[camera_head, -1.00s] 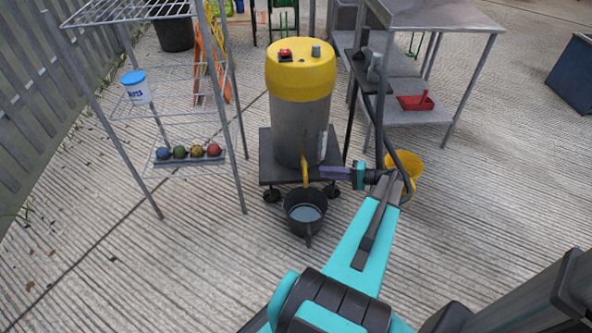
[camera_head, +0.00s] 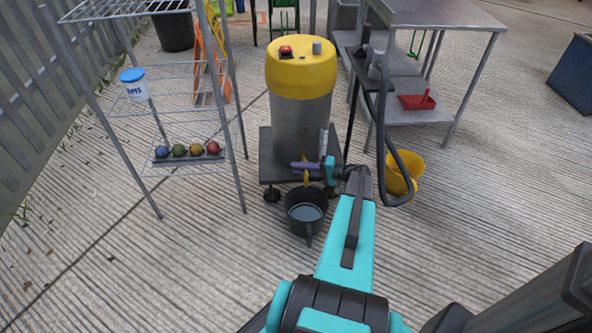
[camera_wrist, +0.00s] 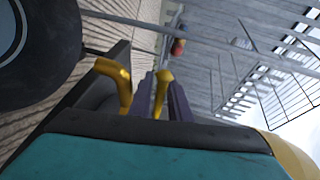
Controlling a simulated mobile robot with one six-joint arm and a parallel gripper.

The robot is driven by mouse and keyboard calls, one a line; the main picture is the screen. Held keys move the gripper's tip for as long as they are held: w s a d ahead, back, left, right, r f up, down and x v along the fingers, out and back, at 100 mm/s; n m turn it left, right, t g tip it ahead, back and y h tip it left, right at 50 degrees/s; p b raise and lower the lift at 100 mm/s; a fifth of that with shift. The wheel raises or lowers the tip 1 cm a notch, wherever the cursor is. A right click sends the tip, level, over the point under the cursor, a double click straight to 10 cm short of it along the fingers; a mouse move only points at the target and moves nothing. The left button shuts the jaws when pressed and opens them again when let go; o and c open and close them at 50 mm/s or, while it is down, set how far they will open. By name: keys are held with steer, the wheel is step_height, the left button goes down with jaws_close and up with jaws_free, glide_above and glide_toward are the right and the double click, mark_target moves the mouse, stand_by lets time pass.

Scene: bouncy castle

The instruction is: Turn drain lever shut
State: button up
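A drain tank (camera_head: 300,110) with a grey body and yellow top stands on a dark wheeled base. A yellow drain spout (camera_head: 306,180) comes out low at its front; it also shows in the wrist view (camera_wrist: 112,80). My gripper (camera_head: 297,165) reaches across the drain from the right, its purple fingers level and close to the tank. In the wrist view, the yellow drain lever (camera_wrist: 161,88) shows between the two purple fingers, with little gap on either side. Whether they press on it cannot be told. The lever's lower part is hidden by the fingers.
A black bucket (camera_head: 306,222) of water stands right under the spout. A yellow bucket (camera_head: 406,172) and a hanging dark hose (camera_head: 385,140) are to the right, by a metal table (camera_head: 440,14). A wire rack (camera_head: 240,130) stands left. The front floor is clear.

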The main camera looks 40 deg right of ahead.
steer(key=shift+w+a+f, duration=0.1)
steer(key=shift+w+a, duration=0.2)
steer(key=shift+w, duration=0.3)
jaws_close()
steer(key=shift+s, duration=0.1)
